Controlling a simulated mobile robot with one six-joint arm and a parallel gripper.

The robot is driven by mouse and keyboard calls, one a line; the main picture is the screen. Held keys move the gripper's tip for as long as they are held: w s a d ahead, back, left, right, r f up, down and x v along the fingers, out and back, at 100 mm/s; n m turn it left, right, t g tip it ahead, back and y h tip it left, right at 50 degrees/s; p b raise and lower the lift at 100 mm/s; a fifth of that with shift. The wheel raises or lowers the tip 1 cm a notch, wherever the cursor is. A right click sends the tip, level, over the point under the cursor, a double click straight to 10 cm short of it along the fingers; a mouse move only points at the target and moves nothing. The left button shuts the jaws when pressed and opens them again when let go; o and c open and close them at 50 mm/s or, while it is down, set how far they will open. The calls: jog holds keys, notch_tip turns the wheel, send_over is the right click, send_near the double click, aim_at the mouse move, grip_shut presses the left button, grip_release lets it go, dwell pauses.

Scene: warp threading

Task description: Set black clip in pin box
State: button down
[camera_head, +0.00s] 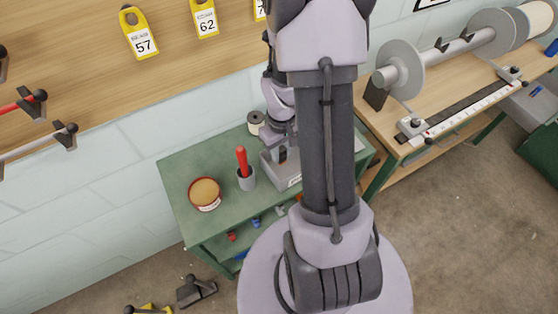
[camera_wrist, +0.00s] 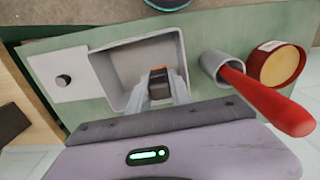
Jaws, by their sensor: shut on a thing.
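The black clip (camera_wrist: 159,82) shows in the wrist view between the fingertips of my gripper (camera_wrist: 160,93), which is shut on it. The clip has a thin orange edge on top. The grey pin box (camera_wrist: 122,62) is an open tray just beyond and around the clip in that view. The clip appears over the box's inside, near its near right part; I cannot tell whether it touches the floor. In the head view the pin box (camera_head: 284,177) stands on the green table, with my gripper (camera_head: 281,150) above it and partly hiding it.
A grey cup (camera_head: 246,179) with a red-handled tool (camera_head: 241,160) stands left of the box on the green table (camera_head: 185,228). A red tub (camera_head: 205,196) is farther left.

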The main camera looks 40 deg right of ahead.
jog(key=f+b, duration=0.1)
jog(key=f, duration=0.5)
jog(key=shift+s+b, duration=0.2)
jog(key=shift+b, duration=0.2)
jog(key=shift+f, duration=0.1)
jog(key=shift+f, duration=0.15)
jog(key=c, duration=1.5)
grip_release()
jog(key=shift+o, duration=0.2)
